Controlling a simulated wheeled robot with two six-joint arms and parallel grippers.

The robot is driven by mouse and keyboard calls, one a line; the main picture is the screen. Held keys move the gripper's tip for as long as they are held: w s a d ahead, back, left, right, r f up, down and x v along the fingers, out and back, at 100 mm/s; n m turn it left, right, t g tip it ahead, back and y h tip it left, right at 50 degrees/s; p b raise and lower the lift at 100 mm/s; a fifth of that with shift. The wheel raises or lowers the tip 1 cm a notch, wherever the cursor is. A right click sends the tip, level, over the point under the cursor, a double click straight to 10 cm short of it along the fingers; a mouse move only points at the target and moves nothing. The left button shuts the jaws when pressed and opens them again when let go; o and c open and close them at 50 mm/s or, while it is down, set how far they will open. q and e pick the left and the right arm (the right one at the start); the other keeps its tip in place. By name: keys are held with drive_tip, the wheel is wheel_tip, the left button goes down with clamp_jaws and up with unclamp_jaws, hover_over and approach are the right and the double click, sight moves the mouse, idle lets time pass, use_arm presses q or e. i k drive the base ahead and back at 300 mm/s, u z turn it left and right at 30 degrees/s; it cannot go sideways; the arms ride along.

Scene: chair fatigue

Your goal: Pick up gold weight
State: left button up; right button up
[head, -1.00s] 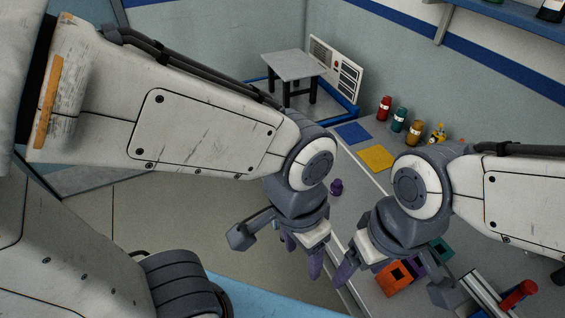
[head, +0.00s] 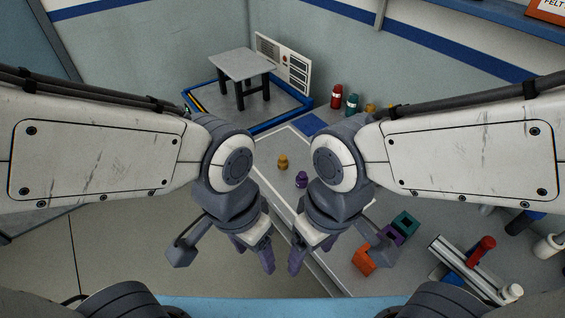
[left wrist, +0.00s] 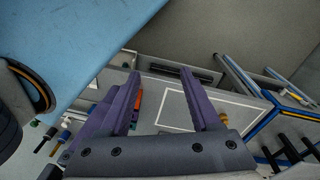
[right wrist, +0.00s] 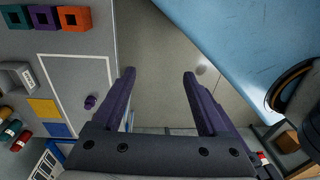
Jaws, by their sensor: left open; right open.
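The gold weight (head: 283,162) is a small knobbed piece standing on the grey table, near its far left part. A purple weight (head: 301,179) stands just in front and to the right of it, and also shows in the right wrist view (right wrist: 90,102). My left gripper (head: 260,258) is open and empty, nearer to me than the weights, by the table's left edge. My right gripper (head: 311,252) is open and empty, close beside it. I cannot make out the gold weight in the right wrist view.
Orange (head: 365,262), purple and teal (head: 405,222) square blocks lie on the table to the right. A metal rail with a red handle (head: 482,248) is further right. Red (head: 337,97) and teal bottles stand at the back. A small grey stool (head: 243,66) stands inside a blue frame.

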sight(282, 161)
drive_tip(key=u, duration=0.05)
drive_tip(key=k, duration=0.5)
drive_tip(key=u, duration=1.05)
drive_tip(key=i, duration=1.45)
drive_tip(key=z, duration=0.65)
